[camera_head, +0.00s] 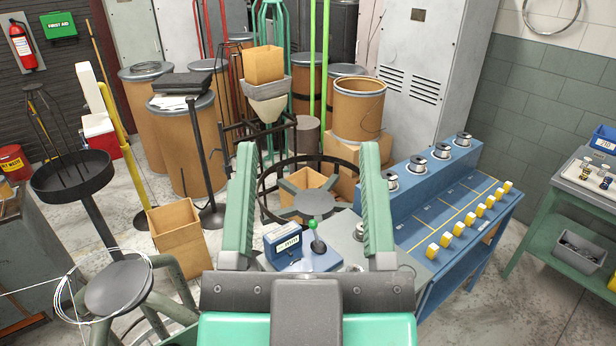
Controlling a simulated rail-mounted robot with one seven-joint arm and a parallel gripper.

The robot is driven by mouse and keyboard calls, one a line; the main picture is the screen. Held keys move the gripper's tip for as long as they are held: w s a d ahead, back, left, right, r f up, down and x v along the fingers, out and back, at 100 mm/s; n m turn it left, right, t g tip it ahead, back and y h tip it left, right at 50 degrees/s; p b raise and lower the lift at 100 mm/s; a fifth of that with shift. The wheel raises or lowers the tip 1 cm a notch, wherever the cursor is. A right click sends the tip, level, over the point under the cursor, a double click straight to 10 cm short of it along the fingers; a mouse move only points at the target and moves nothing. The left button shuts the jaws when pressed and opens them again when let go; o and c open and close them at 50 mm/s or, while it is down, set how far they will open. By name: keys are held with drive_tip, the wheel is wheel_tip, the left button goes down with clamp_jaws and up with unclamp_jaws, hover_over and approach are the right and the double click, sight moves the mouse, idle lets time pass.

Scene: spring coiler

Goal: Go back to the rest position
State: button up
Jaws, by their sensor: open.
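My gripper (308,165) is in the lower middle of the head view. Its two green ribbed fingers stand wide apart and point up into the scene. Nothing is between the fingers; they are empty. Past them, in the gap, I see a dark round turntable ring with a grey spoked hub (306,203). Below it is a blue control box (290,247) with a green-knobbed lever (315,230). My gripper's palm hides the area just in front of it.
A blue bench (460,215) with several yellow blocks and metal spools stands to the right. A green side table (586,192) is at the far right. Cardboard drums (358,112) and a grey cabinet (430,70) fill the back.

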drive_tip(key=shift+s+r, duration=0.2)
drive_tip(key=shift+s, duration=0.1)
